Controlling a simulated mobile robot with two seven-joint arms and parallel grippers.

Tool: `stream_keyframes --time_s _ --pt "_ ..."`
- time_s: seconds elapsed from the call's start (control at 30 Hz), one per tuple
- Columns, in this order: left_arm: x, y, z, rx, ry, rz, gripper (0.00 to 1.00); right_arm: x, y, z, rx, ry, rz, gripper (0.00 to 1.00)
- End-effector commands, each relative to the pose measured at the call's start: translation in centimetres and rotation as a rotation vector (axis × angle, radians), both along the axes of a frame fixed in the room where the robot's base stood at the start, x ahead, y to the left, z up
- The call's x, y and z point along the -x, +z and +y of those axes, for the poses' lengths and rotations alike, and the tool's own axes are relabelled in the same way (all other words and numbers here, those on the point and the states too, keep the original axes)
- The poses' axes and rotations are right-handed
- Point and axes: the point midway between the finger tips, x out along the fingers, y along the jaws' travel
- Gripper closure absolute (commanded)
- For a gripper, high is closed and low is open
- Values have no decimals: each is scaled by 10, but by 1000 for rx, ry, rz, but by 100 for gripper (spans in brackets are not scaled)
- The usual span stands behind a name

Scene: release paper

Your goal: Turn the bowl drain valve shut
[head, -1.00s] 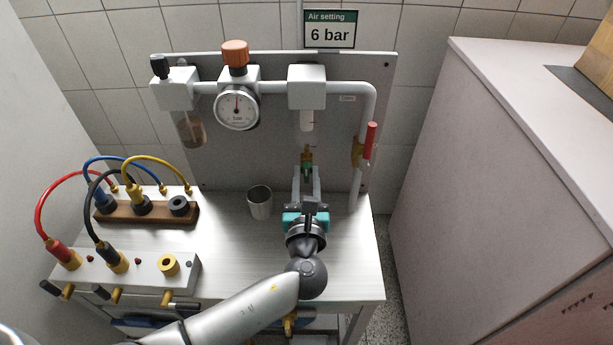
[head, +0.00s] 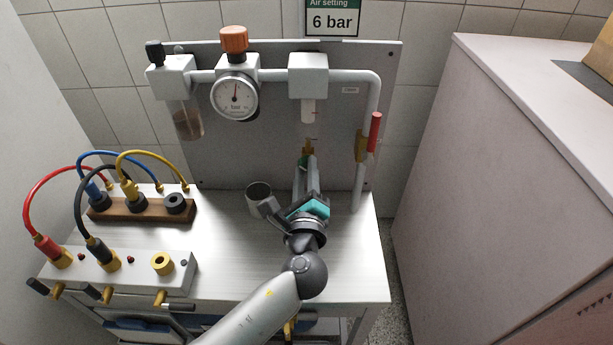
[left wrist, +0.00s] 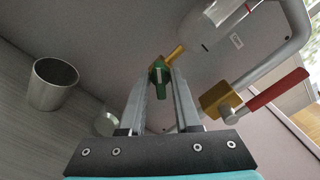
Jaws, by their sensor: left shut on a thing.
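The bowl drain valve is a small brass fitting (head: 308,147) with a green handle, below the pale bowl (head: 308,111) on the panel's pipework. In the left wrist view the green handle (left wrist: 157,74) sits between my fingertips, with brass behind it and the clear bowl (left wrist: 208,27) above. My left gripper (head: 306,160) is shut on the green handle; its body is rolled to one side. In the head view the fingers mostly hide the handle. My right gripper is not in view.
A red-handled brass valve (head: 374,134) is on the pipe just right of my left gripper. A metal cup (head: 259,192) stands close to its left. A hose manifold (head: 118,268) fills the table's left side. The table front centre is clear.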

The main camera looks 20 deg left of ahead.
Motion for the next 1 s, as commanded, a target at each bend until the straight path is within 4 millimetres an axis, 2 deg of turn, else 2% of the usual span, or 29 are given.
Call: stream_keyframes --time_s 0.57,0.83,1.0 --pt "1 -5 1 502 2 -143 100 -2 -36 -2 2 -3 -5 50" --pt "1 -4 2 649 2 -186 100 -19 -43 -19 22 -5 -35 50" --pt "1 -4 2 697 1 -200 100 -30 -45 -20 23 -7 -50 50"
